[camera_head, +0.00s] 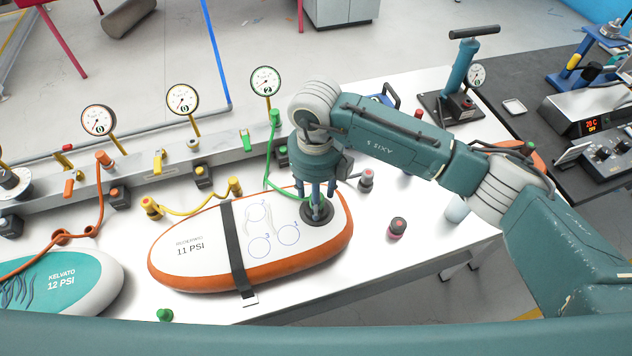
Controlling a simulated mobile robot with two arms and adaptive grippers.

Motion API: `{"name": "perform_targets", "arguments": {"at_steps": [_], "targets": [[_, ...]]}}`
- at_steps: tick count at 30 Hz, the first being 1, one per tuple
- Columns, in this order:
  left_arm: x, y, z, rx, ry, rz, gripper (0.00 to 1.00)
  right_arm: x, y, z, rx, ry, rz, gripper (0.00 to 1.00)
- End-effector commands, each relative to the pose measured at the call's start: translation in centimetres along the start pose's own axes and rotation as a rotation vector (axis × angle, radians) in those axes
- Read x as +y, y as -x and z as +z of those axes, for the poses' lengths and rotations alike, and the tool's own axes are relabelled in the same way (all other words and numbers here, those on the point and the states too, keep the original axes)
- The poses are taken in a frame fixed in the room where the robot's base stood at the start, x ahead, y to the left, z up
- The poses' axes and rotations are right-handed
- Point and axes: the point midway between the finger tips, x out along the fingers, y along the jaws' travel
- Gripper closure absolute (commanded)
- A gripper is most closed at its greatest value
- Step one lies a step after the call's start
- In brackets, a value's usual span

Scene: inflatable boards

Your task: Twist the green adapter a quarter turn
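The white and orange board (190,225), marked 11 PSI, lies on the white table under a black strap (238,255). A green hose (267,170) runs from the fitting below gauge 2 down to the board's dark round valve (318,213). My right gripper (316,203) points straight down at this valve, its fingers around the hose's end. The green adapter at that end is mostly hidden by the fingers, so I cannot tell whether they grip it. My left gripper is out of view.
A teal board (75,280) lies at left. A small green cap (165,314) and a pink-and-black canister (397,228) stand on the table. Table right of the board is partly clear.

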Motion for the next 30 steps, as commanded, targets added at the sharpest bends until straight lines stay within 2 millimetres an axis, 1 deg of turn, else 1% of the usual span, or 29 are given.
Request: {"name": "perform_targets", "arguments": {"at_steps": [3, 9, 10, 12, 14, 15, 17, 18, 19, 20, 21, 22, 26, 30], "targets": [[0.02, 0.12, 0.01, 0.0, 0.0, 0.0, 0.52, 0.03, -0.34, 0.0, -0.001, 0.001, 0.0, 0.53], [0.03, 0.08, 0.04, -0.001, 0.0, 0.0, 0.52, 0.03, -0.39, 0.02, -0.001, 0.001, 0.0, 0.53], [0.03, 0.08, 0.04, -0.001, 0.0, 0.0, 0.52, 0.03, -0.38, 0.02, -0.001, 0.001, 0.0, 0.55], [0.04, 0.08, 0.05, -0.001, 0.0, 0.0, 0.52, 0.03, -0.37, 0.01, -0.001, 0.001, 0.0, 0.69], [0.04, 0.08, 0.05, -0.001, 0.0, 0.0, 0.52, 0.03, -0.37, 0.01, -0.001, 0.001, 0.0, 0.81], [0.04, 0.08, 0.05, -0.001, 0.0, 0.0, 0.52, 0.02, -0.36, 0.02, -0.001, 0.001, 0.0, 0.89], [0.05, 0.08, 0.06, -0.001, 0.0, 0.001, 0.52, 0.01, -0.34, 0.04, -0.001, 0.001, 0.0, 1.0], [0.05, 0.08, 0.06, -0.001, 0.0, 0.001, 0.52, 0.0, -0.34, 0.04, -0.002, 0.0, 0.0, 1.0], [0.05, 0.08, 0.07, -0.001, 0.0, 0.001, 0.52, 0.0, -0.33, 0.05, -0.002, 0.0, 0.0, 0.79], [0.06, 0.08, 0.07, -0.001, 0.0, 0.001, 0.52, -0.01, -0.32, 0.06, -0.002, 0.0, 0.0, 0.85], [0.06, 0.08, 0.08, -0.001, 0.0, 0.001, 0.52, -0.02, -0.32, 0.06, -0.002, 0.0, -0.001, 0.93], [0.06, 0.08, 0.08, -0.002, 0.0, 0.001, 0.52, -0.02, -0.31, 0.07, -0.002, 0.0, -0.001, 0.96], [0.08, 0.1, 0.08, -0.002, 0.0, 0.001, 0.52, -0.06, -0.28, 0.1, -0.003, -0.043, -0.001, 0.97], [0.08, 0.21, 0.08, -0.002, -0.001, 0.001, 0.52, -0.15, -0.21, 0.16, -0.005, -0.241, 0.0, 0.98]]}}
